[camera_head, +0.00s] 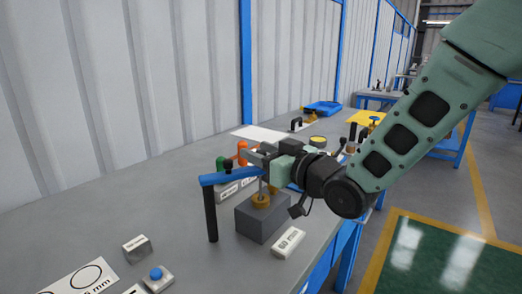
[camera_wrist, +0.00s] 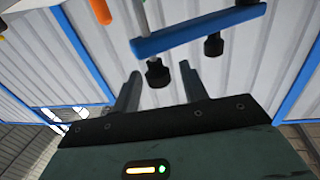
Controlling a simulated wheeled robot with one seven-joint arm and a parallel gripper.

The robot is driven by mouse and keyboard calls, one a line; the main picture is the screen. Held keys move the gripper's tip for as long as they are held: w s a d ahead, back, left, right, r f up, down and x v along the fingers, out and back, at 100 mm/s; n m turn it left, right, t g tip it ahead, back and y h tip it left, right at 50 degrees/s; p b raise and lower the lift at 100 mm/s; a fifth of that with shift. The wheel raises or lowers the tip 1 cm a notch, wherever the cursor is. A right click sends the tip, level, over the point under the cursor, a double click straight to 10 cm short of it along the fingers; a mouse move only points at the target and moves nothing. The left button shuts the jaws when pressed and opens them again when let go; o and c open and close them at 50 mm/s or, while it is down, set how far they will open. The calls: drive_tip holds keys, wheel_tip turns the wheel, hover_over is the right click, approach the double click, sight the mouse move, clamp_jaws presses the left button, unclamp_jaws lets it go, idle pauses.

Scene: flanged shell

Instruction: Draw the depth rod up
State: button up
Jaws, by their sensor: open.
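The blue crossbar (camera_head: 232,177) sits on a black post (camera_head: 211,215) and reaches over a grey block (camera_head: 262,219). A thin pale rod (camera_head: 262,187), seemingly the depth rod, stands upright above the brass-coloured piece (camera_head: 261,201) on the block; its top is hidden by my gripper (camera_head: 254,153). In the wrist view, apparently upside down, the pale rod (camera_wrist: 140,14) meets the crossbar (camera_wrist: 198,30), with a black knob (camera_wrist: 157,73) beyond it. My gripper (camera_wrist: 160,82) is open, and the knob appears between its fingers; I cannot tell its distance.
A labelled white block (camera_head: 288,241) lies right of the grey block. A blue-button box (camera_head: 157,278) and a small grey block (camera_head: 137,248) are at front left. Orange (camera_head: 242,153) and green (camera_head: 220,163) items stand behind the crossbar. The corrugated wall borders the bench.

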clamp_jaws()
wheel_tip(320, 180, up, 7)
drive_tip(key=p, duration=0.2)
drive_tip(key=shift+w+p, duration=0.1)
drive_tip(key=shift+p, duration=0.25)
unclamp_jaws()
